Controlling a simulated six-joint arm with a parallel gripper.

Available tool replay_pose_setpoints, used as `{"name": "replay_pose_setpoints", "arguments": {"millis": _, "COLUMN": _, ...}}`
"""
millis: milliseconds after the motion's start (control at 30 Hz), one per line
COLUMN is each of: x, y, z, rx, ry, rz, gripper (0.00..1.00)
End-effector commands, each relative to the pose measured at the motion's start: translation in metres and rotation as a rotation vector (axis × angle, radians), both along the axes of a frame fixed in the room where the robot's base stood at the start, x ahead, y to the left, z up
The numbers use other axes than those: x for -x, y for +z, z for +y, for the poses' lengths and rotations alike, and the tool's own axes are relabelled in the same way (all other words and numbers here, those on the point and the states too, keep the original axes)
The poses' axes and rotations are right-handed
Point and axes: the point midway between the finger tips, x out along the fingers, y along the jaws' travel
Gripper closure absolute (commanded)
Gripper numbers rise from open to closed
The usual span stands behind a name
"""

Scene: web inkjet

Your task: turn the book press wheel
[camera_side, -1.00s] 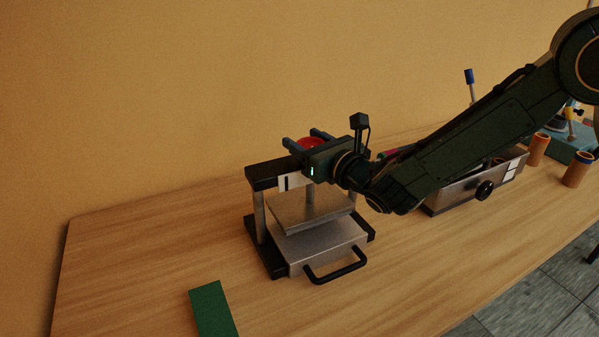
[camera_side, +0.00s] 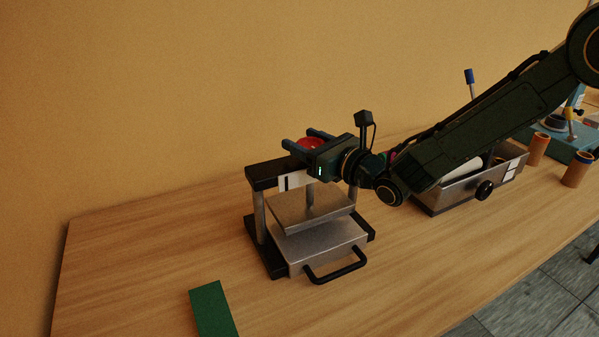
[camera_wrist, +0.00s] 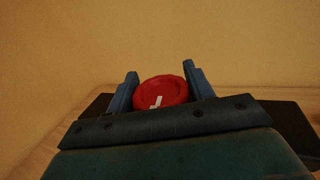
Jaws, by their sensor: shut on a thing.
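The book press (camera_side: 272,177) stands on the bench with a black top beam, steel posts, a grey platen (camera_side: 312,211) and a grey lower bed with a black handle. Its red wheel (camera_side: 309,144) sits on top of the beam. In the wrist view the red wheel (camera_wrist: 161,91) lies between the two blue fingers and bears a white mark. My gripper (camera_side: 302,138) is shut on the wheel, one finger on each side; it also shows in the wrist view (camera_wrist: 160,88). The platen is apart from the bed. My gripper's body hides part of the wheel.
A green strip (camera_side: 213,309) lies on the bench at front left. A metal box machine with a black knob (camera_side: 484,191) stands to the right, with orange-brown cups (camera_side: 576,169) and a teal device beyond. The bench left of the press is clear.

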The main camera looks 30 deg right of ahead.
Motion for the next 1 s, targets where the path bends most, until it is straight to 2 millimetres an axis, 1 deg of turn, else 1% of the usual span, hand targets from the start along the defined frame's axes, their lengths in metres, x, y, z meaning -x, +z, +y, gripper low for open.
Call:
{"name": "replay_pose_setpoints", "arguments": {"millis": 233, "x": 0.001, "y": -0.002, "z": 0.000, "rx": 0.003, "ry": 0.000, "rz": 0.004, "gripper": 0.70}}
{"name": "replay_pose_setpoints", "arguments": {"millis": 267, "x": 0.001, "y": -0.002, "z": 0.000, "rx": 0.003, "ry": 0.000, "rz": 0.005, "gripper": 0.46}}
{"name": "replay_pose_setpoints", "arguments": {"millis": 300, "x": 0.001, "y": -0.002, "z": 0.000, "rx": 0.003, "ry": 0.000, "rz": 0.005, "gripper": 0.38}}
{"name": "replay_pose_setpoints", "arguments": {"millis": 367, "x": 0.000, "y": -0.002, "z": 0.000, "rx": 0.003, "ry": 0.000, "rz": 0.004, "gripper": 0.26}}
{"name": "replay_pose_setpoints", "arguments": {"millis": 767, "x": 0.002, "y": -0.001, "z": -0.001, "rx": 0.002, "ry": -0.001, "rz": 0.002, "gripper": 0.26}}
{"name": "replay_pose_setpoints", "arguments": {"millis": 1000, "x": 0.013, "y": -0.001, "z": -0.004, "rx": 0.001, "ry": 0.000, "rz": 0.003, "gripper": 0.26}}
